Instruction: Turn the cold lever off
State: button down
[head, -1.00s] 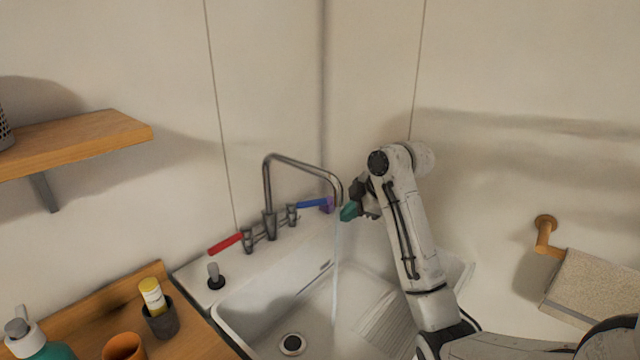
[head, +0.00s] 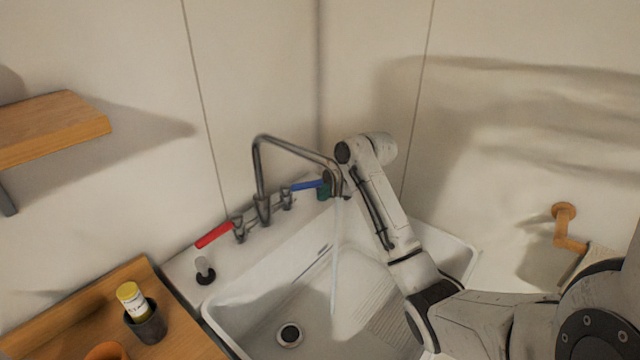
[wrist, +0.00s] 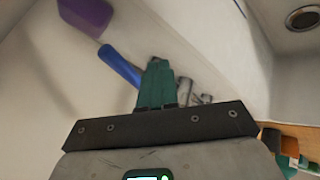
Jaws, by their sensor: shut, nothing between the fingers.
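The cold lever (head: 307,185) is blue and sticks out to the right from its valve beside the faucet. In the wrist view the blue lever (wrist: 120,66) runs up and left from beside my fingers. My gripper (head: 325,190) has teal fingers, shut with nothing between them, at the lever's outer end. In the wrist view my gripper's shut fingers (wrist: 157,65) overlap the lever's inner part; I cannot tell whether they touch it. A thin stream of water (head: 334,260) falls from the faucet (head: 290,147) into the sink (head: 265,325).
A red lever (head: 214,235) is left of the faucet. A purple object (wrist: 88,15) lies beyond the blue lever's end in the wrist view. A dark cup with a yellow-capped bottle (head: 132,300) stands on the wooden counter. A wooden shelf (head: 50,125) is at left.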

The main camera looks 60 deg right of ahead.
aim_at(317, 183)
jog(key=shift+w+d, duration=0.85)
jog(key=shift+w+d+f+p, duration=0.1)
jog(key=shift+w+d+p, duration=0.25)
jog(key=shift+w+d, duration=0.25)
jog(key=d+n+y+b, duration=0.1)
jog(key=b, duration=0.1)
jog(key=w+d+n+y+b, duration=0.1)
jog(key=shift+w+d+f+n+b, duration=0.1)
jog(key=shift+w+f+n+b, duration=0.1)
jog(key=shift+n+b, duration=0.2)
jog(key=shift+w+d+r+b, duration=0.1)
jog(key=shift+w+d+b, duration=0.75)
jog(key=shift+b, duration=0.15)
jog(key=shift+w+d+r, duration=0.1)
jog(key=shift+w+d, duration=0.05)
jog(key=shift+w, duration=0.05)
jog(key=shift+r, duration=0.1)
